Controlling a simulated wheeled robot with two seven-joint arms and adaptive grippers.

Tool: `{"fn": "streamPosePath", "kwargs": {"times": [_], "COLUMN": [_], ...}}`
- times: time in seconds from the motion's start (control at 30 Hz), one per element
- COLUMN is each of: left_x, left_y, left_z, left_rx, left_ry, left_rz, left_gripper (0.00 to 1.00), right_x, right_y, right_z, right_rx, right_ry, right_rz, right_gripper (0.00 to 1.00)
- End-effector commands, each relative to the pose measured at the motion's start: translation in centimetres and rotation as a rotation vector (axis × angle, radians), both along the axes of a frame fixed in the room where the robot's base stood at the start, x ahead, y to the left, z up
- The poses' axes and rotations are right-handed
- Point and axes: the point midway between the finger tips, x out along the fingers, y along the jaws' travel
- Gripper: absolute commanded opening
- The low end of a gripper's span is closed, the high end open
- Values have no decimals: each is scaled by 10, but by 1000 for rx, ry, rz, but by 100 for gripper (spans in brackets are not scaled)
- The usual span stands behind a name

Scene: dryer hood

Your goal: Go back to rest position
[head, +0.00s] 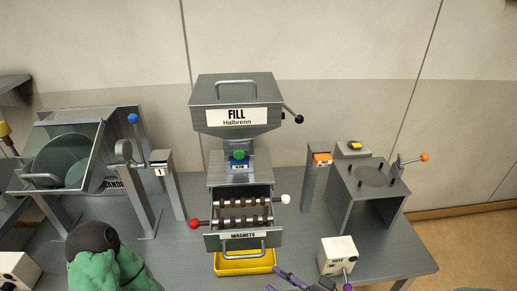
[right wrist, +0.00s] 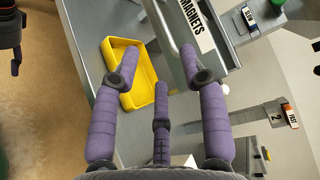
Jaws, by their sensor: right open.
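My right gripper (head: 304,281) has purple padded fingers and shows at the bottom edge of the head view, in front of the table. In the right wrist view its fingers (right wrist: 160,66) are spread, with nothing between them. They point toward the yellow tray (right wrist: 113,99) and the drawer labelled MAGNETS (right wrist: 222,43). I cannot tell how far the fingertips are from either. A green padded part of my left arm (head: 106,271), with a dark cap, shows at the lower left of the head view. My left gripper itself is not visible.
The hopper labelled FILL (head: 237,105) stands mid-table above the pulled-out MAGNETS drawer (head: 242,241). The yellow tray (head: 245,265) lies below. A white box (head: 336,254) stands at the front right. A grey open-fronted stand (head: 366,197) is behind it, and a clear-lidded machine (head: 75,150) stands left.

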Motion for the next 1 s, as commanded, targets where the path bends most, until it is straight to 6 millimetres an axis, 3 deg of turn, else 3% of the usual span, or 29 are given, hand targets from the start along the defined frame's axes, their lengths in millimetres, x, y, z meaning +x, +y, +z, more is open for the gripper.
{"fn": "streamPosePath", "kwargs": {"times": [0.17,0.27,0.57,0.77,1.0], "left_x": [0,0,0,0,0], "left_y": [0,0,0,0,0], "left_z": [0,0,0,0,0], "left_rx": [0,0,0,0,0], "left_ry": [0,0,0,0,0], "left_rz": [0,0,0,0,0], "left_gripper": [40,40,40,40,40], "right_x": [9,22,46,38,4], "right_y": [-4,-11,-29,-33,-27], "right_z": [-13,-35,-130,-197,-273], "right_rx": [-49,-133,-474,-685,-886], "right_ry": [6,21,120,213,331], "right_rz": [-20,-45,-36,66,283], "right_gripper": [44,44,44,44,44]}}
